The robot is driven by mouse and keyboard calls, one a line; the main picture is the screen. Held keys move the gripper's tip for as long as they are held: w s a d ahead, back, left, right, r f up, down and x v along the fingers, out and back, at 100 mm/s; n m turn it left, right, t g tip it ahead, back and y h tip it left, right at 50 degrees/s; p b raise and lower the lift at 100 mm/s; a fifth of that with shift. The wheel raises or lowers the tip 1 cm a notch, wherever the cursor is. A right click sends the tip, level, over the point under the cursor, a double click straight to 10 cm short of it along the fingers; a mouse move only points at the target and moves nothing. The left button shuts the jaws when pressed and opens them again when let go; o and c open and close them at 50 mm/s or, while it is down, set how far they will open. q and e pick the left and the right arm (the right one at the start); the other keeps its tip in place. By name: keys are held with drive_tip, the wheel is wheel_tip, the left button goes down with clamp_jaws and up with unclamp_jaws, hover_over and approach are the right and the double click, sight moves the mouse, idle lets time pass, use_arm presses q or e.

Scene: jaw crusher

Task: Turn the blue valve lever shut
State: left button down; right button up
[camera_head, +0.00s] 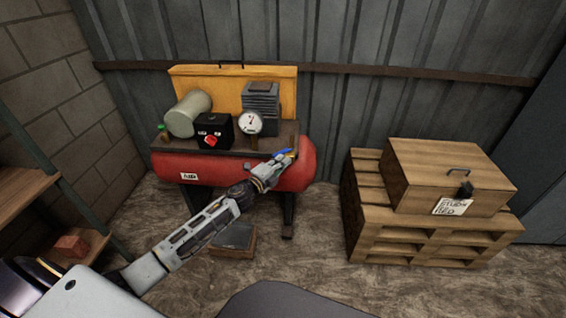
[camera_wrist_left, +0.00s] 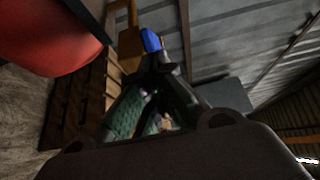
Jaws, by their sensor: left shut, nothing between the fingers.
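The blue valve lever (camera_head: 283,152) shows at the right end of the red compressor tank (camera_head: 232,172), just beyond my left gripper's tips. My left gripper (camera_head: 272,167) is shut with nothing between its fingers, and its arm reaches in from the lower left. In the left wrist view the blue lever (camera_wrist_left: 151,41) is right at the fingertips of the left gripper (camera_wrist_left: 158,70). I cannot tell whether they touch. A yellow part (camera_wrist_left: 131,45) shows beside the lever there. The valve body is mostly hidden by the gripper. My right gripper is not in view.
A wooden crate (camera_head: 450,178) sits on pallets (camera_head: 433,236) at the right. Shelves (camera_head: 28,182) stand at the left.

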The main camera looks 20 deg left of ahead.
sight(274, 157)
use_arm(q)
drive_tip(key=shift+w+a+m+g+h+b, duration=0.15)
drive_tip(key=shift+a+m+g+h+b, duration=0.25)
drive_tip(key=shift+a+m+g+h, duration=0.7)
drive_tip(key=shift+w+a+m+g+h+b, duration=0.15)
drive_tip(key=shift+m+g+h+b, duration=0.25)
drive_tip(key=shift+m+h, duration=0.8)
drive_tip(key=shift+w+a+m+g+h+b, duration=0.15)
drive_tip(key=shift+a+m+g+h+b, duration=0.4)
drive_tip(key=shift+h, duration=1.15)
drive_tip(key=shift+w+a+m+g+b, duration=0.25)
drive_tip(key=shift+w+a+g+b, duration=0.1)
drive_tip(key=shift+a, duration=0.2)
drive_tip(key=shift+w+a, duration=0.35)
drive_tip(key=shift+a, duration=0.1)
use_arm(e)
wheel_tip(274, 157, up, 7)
drive_tip(key=a, duration=0.1)
drive_tip(key=shift+w+a+y, duration=0.3)
drive_tip(key=shift+w, duration=0.05)
drive_tip(key=shift+r, duration=0.1)
use_arm(q)
drive_tip(key=shift+a, duration=0.1)
use_arm(e)
drive_tip(key=shift+w+r+t, duration=0.2)
drive_tip(key=shift+w+t, duration=0.15)
drive_tip(key=shift+t, duration=0.05)
